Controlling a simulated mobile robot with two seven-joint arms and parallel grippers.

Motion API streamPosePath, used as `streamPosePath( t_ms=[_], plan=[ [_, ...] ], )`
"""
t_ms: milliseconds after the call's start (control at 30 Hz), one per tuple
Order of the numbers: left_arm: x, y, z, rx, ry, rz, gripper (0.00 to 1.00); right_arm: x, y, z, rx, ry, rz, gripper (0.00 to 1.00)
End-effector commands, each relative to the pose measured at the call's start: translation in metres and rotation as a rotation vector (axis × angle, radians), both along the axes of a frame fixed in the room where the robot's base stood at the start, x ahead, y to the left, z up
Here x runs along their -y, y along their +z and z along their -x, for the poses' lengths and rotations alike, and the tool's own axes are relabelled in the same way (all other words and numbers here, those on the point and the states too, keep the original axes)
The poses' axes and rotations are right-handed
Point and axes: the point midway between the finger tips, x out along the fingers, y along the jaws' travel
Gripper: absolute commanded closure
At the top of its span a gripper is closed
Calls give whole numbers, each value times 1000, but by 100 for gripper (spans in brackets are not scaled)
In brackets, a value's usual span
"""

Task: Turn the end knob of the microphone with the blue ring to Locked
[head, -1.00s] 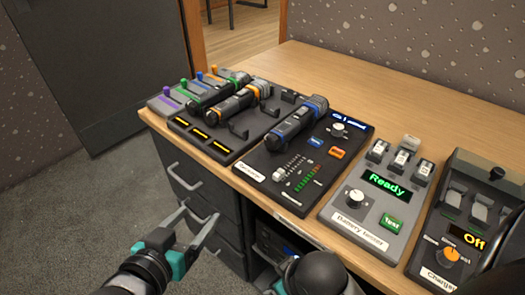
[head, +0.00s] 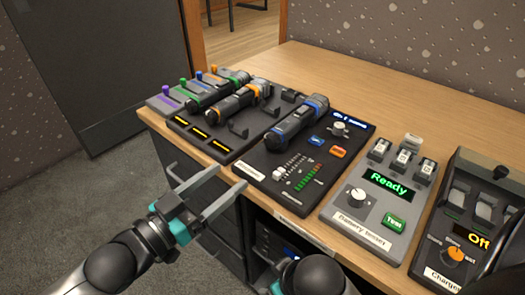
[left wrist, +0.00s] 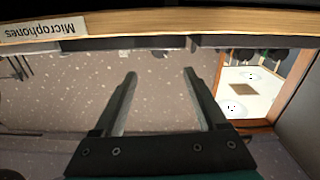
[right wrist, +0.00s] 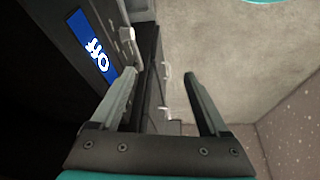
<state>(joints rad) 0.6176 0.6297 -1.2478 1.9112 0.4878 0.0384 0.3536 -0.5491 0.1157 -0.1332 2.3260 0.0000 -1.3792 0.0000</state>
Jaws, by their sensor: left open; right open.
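The microphone with the blue ring (head: 297,121) lies on the dark receiver panel, its ringed head toward the back right and its other end toward the front left. The lettering or position of its end knob is too small to read. My left gripper (head: 225,188) is open and empty in front of the desk edge, below and to the left of that microphone; it also shows open in the left wrist view (left wrist: 170,88). My right gripper (right wrist: 158,85) is open and empty in the right wrist view, beside dark drawer fronts. Its fingers are not visible in the head view.
Microphones with a green ring (head: 220,91) and an orange ring (head: 243,100) lie on the rack to the left. The receiver panel (head: 262,170) has sliders and buttons. A battery tester (head: 340,208) and a charger (head: 437,262) stand to the right. The back of the desk is clear.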

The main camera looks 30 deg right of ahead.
Motion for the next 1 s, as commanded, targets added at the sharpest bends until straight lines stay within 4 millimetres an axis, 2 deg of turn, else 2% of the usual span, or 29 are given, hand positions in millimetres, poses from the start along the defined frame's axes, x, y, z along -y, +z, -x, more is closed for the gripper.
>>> streamPosePath(
  t_ms=[267, 600, 1000],
  plan=[
    [42, -1, -17, 3, -2, 2, 25, -4, 24, -2, 81, 10, -20, 21],
    [64, -1, -27, 2, 1, 0, 25, -29, 16, -26, 251, 48, -93, 21],
    [91, -1, -38, 2, 1, -1, 25, -57, 15, -46, 451, 78, -188, 21]
  ],
)
